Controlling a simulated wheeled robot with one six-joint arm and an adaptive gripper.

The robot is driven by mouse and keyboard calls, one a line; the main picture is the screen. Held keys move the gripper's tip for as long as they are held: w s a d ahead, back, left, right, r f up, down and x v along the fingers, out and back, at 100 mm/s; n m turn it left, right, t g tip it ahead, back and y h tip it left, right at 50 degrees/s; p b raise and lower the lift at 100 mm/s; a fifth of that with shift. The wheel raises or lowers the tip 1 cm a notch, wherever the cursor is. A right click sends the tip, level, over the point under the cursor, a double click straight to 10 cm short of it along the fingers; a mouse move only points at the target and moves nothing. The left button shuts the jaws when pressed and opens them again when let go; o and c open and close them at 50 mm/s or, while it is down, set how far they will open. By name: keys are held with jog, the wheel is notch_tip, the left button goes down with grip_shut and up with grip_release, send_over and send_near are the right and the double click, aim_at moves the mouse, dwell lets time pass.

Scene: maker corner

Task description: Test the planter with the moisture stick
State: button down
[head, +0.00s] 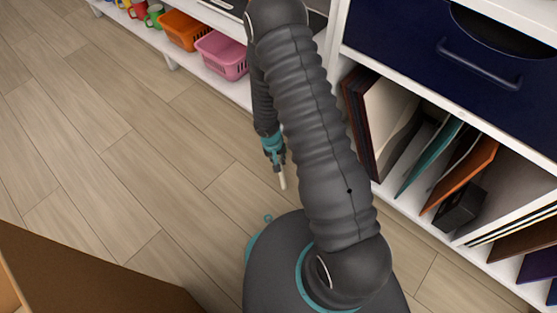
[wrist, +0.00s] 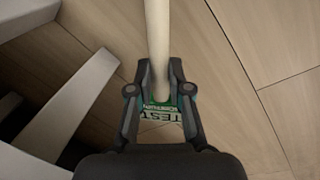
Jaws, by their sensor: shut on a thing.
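My gripper (head: 276,156) hangs in front of the white shelving, over the wood floor, in the head view. It is shut on the moisture stick (head: 283,181), whose pale shaft points downward below the fingers. In the wrist view, my gripper (wrist: 160,72) has a finger on each side of the stick (wrist: 158,35). The cream shaft runs out to the top edge of that picture. A green and white label reading "TEST" (wrist: 160,114) shows between the fingers. I see no planter in either view.
White shelving runs along the back and right, with an orange basket (head: 184,30), a pink basket (head: 222,54) and a dark blue drawer (head: 455,60). Upright boards (head: 462,172) fill a lower shelf. A brown piece (head: 90,275) stands at front left. The left floor is clear.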

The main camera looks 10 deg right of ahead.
aim_at(279, 162)
jog(key=shift+r+p, duration=1.6)
jog(key=shift+r, duration=0.9)
